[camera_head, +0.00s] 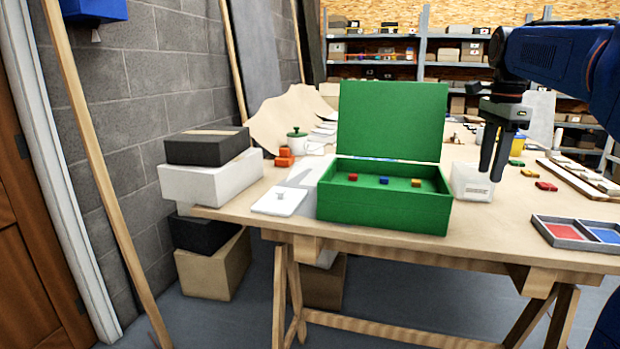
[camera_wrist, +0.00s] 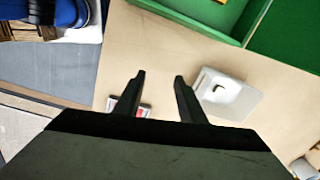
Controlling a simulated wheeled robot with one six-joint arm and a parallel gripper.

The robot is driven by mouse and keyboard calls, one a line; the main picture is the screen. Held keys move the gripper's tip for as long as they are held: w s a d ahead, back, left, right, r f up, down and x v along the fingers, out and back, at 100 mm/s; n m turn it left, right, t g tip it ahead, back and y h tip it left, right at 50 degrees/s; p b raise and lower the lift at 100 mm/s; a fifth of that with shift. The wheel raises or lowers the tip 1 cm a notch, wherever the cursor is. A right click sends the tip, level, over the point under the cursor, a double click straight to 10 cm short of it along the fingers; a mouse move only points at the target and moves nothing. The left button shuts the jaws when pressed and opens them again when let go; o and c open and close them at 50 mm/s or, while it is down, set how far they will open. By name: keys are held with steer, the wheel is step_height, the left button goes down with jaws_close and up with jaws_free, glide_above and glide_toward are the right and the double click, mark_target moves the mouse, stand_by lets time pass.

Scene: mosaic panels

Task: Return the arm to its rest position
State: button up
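My gripper (camera_head: 492,176) is in the right half of the head view, pointing down above the worktable (camera_head: 480,239). Its two dark fingers stand apart with nothing between them, which the wrist view (camera_wrist: 160,80) also shows. It appears just in front of a small white box (camera_head: 473,184); the gap between them is hard to judge. My blue arm comes in from the upper right.
An open green box (camera_head: 385,212) holds red, blue and yellow pieces; its lid stands upright. A sorting tray (camera_head: 560,231) lies at the right front. Stacked boxes (camera_head: 210,183) stand beside the wall. Bare tabletop lies between box and tray.

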steer(key=s+a+f+n+t, duration=0.1)
steer(key=s+a+f+n, duration=0.3)
steer(key=s+f, duration=0.5)
steer(key=s+a+f+n+t, duration=0.1)
steer(key=s+a+f+n, duration=0.3)
steer(key=s+f+n, duration=0.4)
steer(key=s+a+f+n+t, duration=0.2)
steer(key=s+a+f+n, duration=0.3)
steer(key=s+f, duration=0.4)
steer(key=shift+s+f+n, duration=0.4)
steer(key=shift+s+n, duration=0.5)
steer(key=shift+s, duration=0.35)
